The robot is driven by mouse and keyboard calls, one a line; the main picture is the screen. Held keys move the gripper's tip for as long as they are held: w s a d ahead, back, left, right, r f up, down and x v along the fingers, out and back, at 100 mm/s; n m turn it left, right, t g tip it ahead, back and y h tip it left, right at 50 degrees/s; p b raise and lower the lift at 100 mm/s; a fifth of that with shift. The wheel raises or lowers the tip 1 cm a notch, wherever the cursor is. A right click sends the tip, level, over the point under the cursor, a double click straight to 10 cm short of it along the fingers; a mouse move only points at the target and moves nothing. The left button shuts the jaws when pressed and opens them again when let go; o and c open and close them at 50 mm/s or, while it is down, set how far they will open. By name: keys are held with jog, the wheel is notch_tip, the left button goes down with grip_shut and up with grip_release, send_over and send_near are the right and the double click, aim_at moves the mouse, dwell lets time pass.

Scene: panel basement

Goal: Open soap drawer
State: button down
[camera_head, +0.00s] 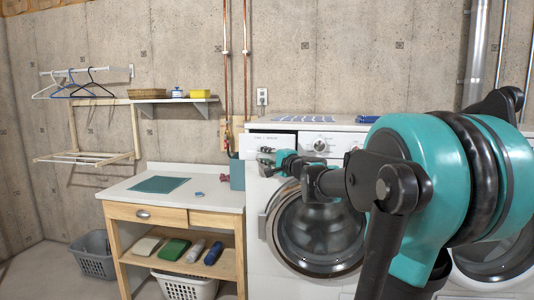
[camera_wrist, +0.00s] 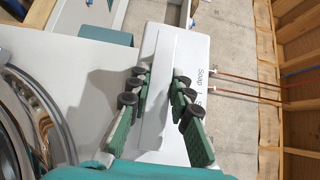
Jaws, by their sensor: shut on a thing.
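The soap drawer (camera_head: 262,138) is at the upper left of the left washing machine's front, with a dark area to its right in the head view. In the wrist view its white front (camera_wrist: 187,50) carries the word "Soap". My gripper (camera_head: 266,161) is at the lower part of the drawer. In the wrist view my gripper (camera_wrist: 160,83) has its green fingers on either side of the white drawer part, shut on it. The fingers hide part of the drawer. I cannot tell how far the drawer stands out.
The left washing machine's round door (camera_head: 318,235) is closed below the drawer. A work table (camera_head: 215,195) with a green mat (camera_head: 159,184) stands to the left. A second machine (camera_head: 495,255) is partly behind my arm. Baskets (camera_head: 92,257) sit on the floor.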

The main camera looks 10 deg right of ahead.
jog(key=s+a, duration=0.2)
jog(key=s, duration=0.6)
jog(key=shift+a+f, duration=0.25)
jog(key=shift+s, duration=0.1)
jog(key=c, duration=1.6)
grip_release()
jog(key=shift+o, duration=0.8)
jog(key=shift+r, duration=0.1)
jog(key=shift+d, duration=0.1)
jog(key=v, duration=1.1)
jog(key=shift+s, duration=0.35)
jog(key=shift+d, duration=0.1)
